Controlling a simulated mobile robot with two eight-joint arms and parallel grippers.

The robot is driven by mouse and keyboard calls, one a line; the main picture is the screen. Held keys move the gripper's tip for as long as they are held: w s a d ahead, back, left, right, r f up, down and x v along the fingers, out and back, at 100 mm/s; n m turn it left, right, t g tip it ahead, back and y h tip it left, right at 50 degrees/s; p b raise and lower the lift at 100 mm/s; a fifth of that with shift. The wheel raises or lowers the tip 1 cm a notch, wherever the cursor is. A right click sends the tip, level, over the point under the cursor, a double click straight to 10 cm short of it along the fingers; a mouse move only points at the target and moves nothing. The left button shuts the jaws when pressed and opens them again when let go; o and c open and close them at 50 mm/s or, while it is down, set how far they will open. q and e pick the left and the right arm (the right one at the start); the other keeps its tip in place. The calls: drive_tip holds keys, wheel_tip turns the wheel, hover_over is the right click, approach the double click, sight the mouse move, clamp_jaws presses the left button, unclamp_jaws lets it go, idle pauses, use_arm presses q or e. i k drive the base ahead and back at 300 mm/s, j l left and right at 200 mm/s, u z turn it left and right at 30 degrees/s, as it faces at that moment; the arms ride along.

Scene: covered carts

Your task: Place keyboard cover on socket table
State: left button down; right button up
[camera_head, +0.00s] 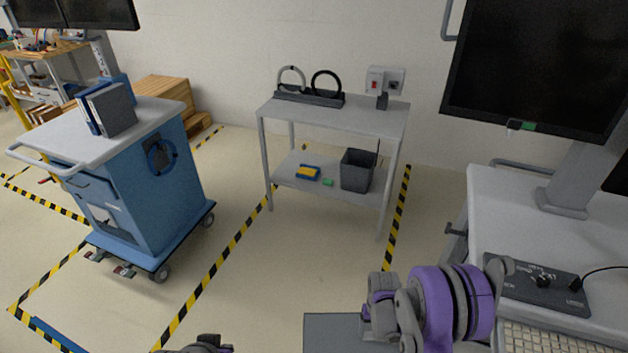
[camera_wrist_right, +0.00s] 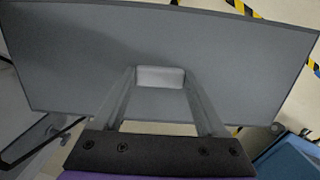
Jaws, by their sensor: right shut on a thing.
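The keyboard cover, a flat grey panel (camera_head: 335,335), shows at the bottom of the head view and fills much of the right wrist view (camera_wrist_right: 75,60). My right gripper (camera_wrist_right: 160,77) is shut on a small pale block at the middle of the cover; in the head view my purple-and-grey right arm hides the grip. The socket table (camera_head: 365,117) is a light grey two-level table against the wall, below red and grey sockets (camera_head: 384,80). The cover is well apart from it, on the near side. Only a dark piece of my left arm shows at the bottom edge; its jaws are not visible.
A blue cart (camera_head: 150,190) is left; a desk with keyboard (camera_head: 550,338) and monitor is right. Floor between is clear.

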sight(345, 120)
drive_tip(key=i+u, duration=0.15)
drive_tip(key=i, duration=0.5)
drive_tip(key=i+u, duration=0.2)
drive_tip(key=i, duration=0.5)
drive_tip(key=i+l, duration=0.15)
drive_tip(key=i, duration=0.5)
drive_tip(key=i+l, duration=0.15)
drive_tip(key=i, duration=0.5)
